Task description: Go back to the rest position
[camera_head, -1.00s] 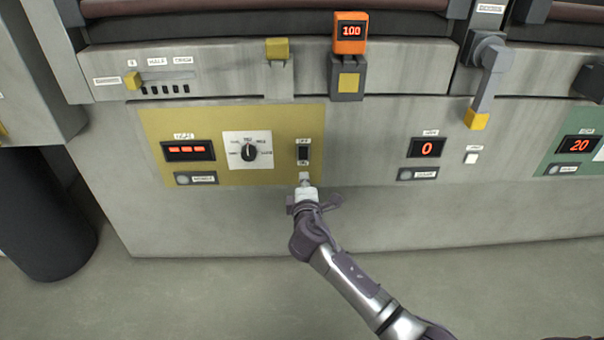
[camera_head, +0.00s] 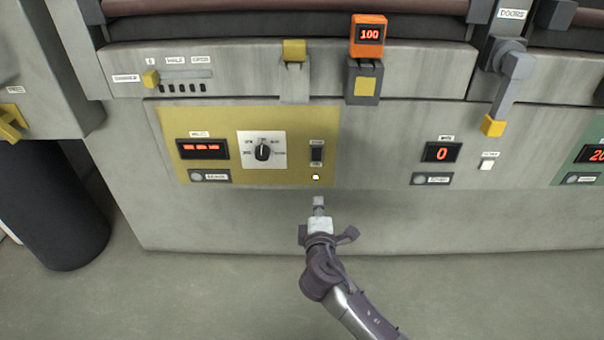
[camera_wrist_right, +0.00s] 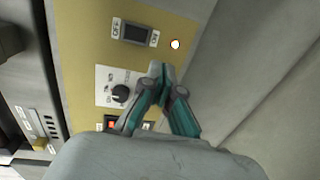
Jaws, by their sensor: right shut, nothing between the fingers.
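My right gripper (camera_head: 318,205) is below the yellow panel (camera_head: 222,116) of the grey machine, apart from it. In the right wrist view its fingertips (camera_wrist_right: 161,72) are together with nothing between them. A black rocker switch (camera_head: 316,154) is on the panel, with a small lit lamp (camera_head: 315,177) under it. The lamp also shows lit in the right wrist view (camera_wrist_right: 175,44). Left of the switch are a black dial (camera_head: 262,152) on a white plate and a red display (camera_head: 203,148) showing dashes. My left gripper is not in view.
An orange display (camera_head: 369,34) reading 100 stands on the upper ledge. A lever with a yellow end (camera_head: 493,126) hangs at the right. A slider with a yellow knob (camera_head: 151,78) is at upper left. A dark cylinder (camera_head: 55,205) stands at the left. The floor in front is clear.

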